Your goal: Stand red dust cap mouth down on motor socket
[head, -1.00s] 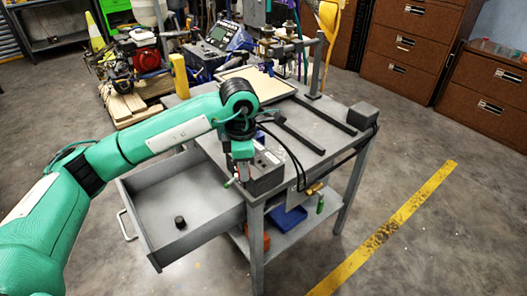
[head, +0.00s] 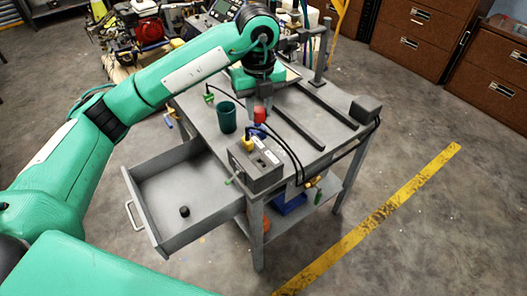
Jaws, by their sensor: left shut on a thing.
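The red dust cap (head: 260,114) is at the fingertips of my left gripper (head: 260,103), which is shut on it. The cap hangs over the workbench, just behind the grey control box. Its mouth is too small to make out. A blue thing (head: 258,131) shows directly below the cap; I cannot tell whether they touch. The grey box (head: 262,177) at the bench's front edge has a dark face with small fittings and a yellow-and-black plug (head: 247,142) at its back. I cannot tell which fitting is the motor socket. My right gripper is out of view.
A dark green cup (head: 227,117) stands left of the cap. Black cables arch over the bench (head: 210,122) to the right of the box. Two dark rails (head: 325,103) lie behind. The open drawer (head: 160,235) at front left holds a small black cap (head: 184,211).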

